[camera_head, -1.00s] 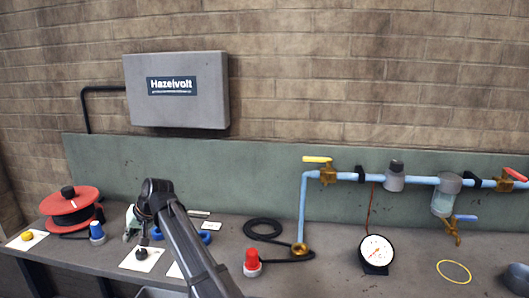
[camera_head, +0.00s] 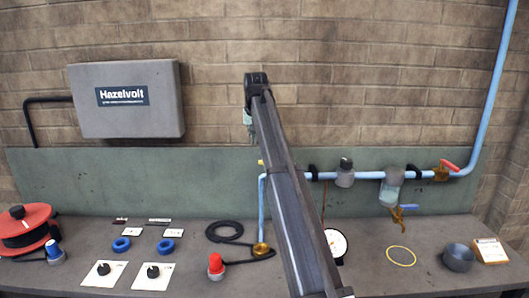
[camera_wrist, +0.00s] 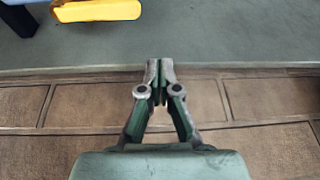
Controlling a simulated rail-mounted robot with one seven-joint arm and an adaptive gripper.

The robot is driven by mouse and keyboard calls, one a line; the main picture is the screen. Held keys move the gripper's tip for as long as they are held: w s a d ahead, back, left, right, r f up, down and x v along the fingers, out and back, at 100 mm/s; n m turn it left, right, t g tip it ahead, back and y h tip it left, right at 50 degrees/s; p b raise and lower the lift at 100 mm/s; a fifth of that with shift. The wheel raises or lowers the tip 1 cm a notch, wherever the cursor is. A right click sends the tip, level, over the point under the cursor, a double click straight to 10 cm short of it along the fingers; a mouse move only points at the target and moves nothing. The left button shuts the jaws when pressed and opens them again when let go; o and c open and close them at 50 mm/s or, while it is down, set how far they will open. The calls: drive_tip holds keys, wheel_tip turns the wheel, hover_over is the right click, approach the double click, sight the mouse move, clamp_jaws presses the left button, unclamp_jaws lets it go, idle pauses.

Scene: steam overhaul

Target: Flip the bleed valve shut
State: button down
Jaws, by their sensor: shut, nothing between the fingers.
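The blue pipe (camera_head: 370,176) runs along the green backboard. A small brass valve (camera_head: 397,215) with a blue lever (camera_head: 410,206) hangs under the clear bowl (camera_head: 390,190); its lever points right, roughly level. A red-levered brass valve (camera_head: 441,172) sits farther right on the pipe. A yellow lever (camera_head: 260,163) shows beside my arm, and its valve is mostly hidden behind the arm. In the wrist view the yellow lever (camera_wrist: 95,11) is at the top left. My gripper (camera_wrist: 160,65) is shut and empty, apart from every valve. In the head view it is raised before the brick wall.
A pressure gauge (camera_head: 336,243) is partly behind my arm. A yellow ring (camera_head: 401,256), a grey cup (camera_head: 459,257) and a small box (camera_head: 490,250) lie on the bench at right. A red beacon (camera_head: 216,265) and black coil (camera_head: 225,232) are at left. The grey Hazelvolt box (camera_head: 127,115) is on the wall.

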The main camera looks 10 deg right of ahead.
drive_tip(key=d+r, duration=0.2)
drive_tip(key=d, duration=0.4)
drive_tip(key=shift+r+m+h, duration=0.3)
drive_tip(key=shift+r+m, duration=0.1)
drive_tip(key=shift+a+f, duration=0.1)
drive_tip(key=a+p+x, duration=0.1)
drive_tip(key=p+x, duration=0.2)
drive_tip(key=x, duration=0.7)
drive_tip(key=s+p, duration=0.2)
drive_tip(key=s, duration=0.2)
drive_tip(key=shift+s+d, duration=0.1)
drive_tip(key=shift+d, duration=0.05)
